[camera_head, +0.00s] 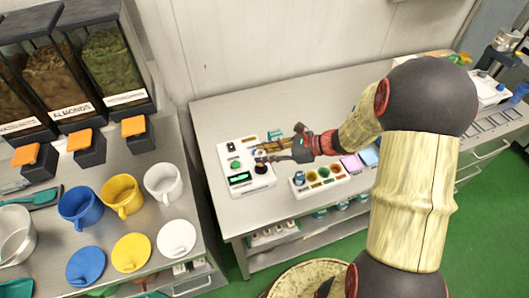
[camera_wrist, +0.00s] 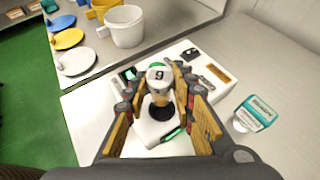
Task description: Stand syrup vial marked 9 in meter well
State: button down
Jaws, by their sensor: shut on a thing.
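The syrup vial marked 9 (camera_wrist: 159,88) has a pale cap with a dark 9 and an amber body. My gripper (camera_wrist: 160,92) is shut on it, a finger on each side, and holds it about upright. The white meter (camera_wrist: 150,148) lies below, with a dark round well (camera_wrist: 163,112) close under the vial. I cannot tell whether the vial's bottom is inside the well or just above it. In the head view, my gripper (camera_head: 258,154) is over the meter (camera_head: 228,150), beside the black well (camera_head: 261,169); the fingers largely hide the vial.
A white rack (camera_head: 335,185) with several coloured wells or vials stands right of the meter. A teal-labelled bottle (camera_wrist: 257,114) lies near the meter. Blue, yellow and white mugs (camera_head: 163,182) stand on the left counter. Bare table lies behind the meter.

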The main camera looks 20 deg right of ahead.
jog(key=shift+f+b, duration=1.5)
jog(key=shift+f, duration=0.7)
jog(key=shift+p, duration=0.3)
jog(key=shift+f+b, duration=0.4)
jog(key=shift+f, duration=0.2)
jog(key=c, duration=1.8)
grip_release()
jog(key=shift+o, duration=0.2)
jog(key=shift+s+d+r, duration=0.1)
jog(key=shift+d, duration=0.05)
jog(key=p+v, duration=0.6)
jog(key=v, duration=0.4)
jog(key=shift+s+d+r, duration=0.15)
jog(key=shift+s+d, duration=0.05)
jog(key=shift+d, duration=0.1)
